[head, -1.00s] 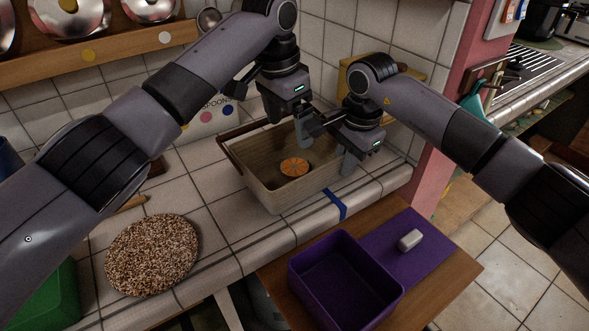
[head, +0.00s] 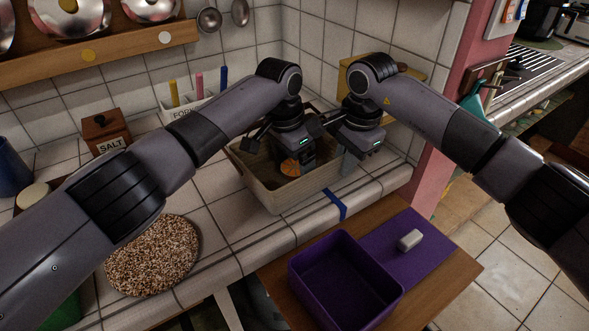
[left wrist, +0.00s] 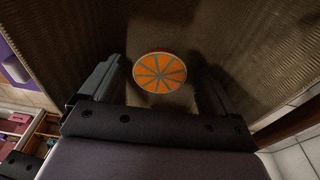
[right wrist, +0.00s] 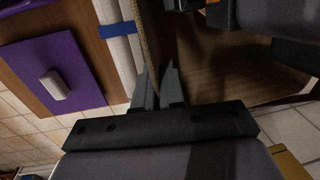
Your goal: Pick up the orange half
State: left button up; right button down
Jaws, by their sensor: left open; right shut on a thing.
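The orange half (head: 289,167) lies cut face up on the floor of the tan bin (head: 277,200), partly hidden behind my left gripper (head: 296,166) in the head view. In the left wrist view the orange half (left wrist: 160,72) shows whole, between the two spread fingers of my left gripper (left wrist: 159,75). The gripper is open and points down inside the bin. I cannot tell whether its fingers touch the orange half. My right gripper (right wrist: 155,85) is shut on the bin's wall at its right end, with the thin wall (right wrist: 151,45) between its fingers.
A purple tray (head: 318,265) and a white block (head: 410,240) on a purple mat (head: 432,258) are on a lower wooden table in front. A speckled round mat (head: 152,255) lies left of the bin. A salt box (head: 106,132) and utensil holder (head: 180,112) stand behind.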

aim_at(293, 167)
pick_arm(q)
jog(key=c, duration=1.1)
notch_tip(293, 167, up, 10)
jog(key=shift+r, duration=0.1)
pick_arm(e)
jog(key=c, duration=1.1)
grip_release()
jog(key=shift+c, duration=0.2)
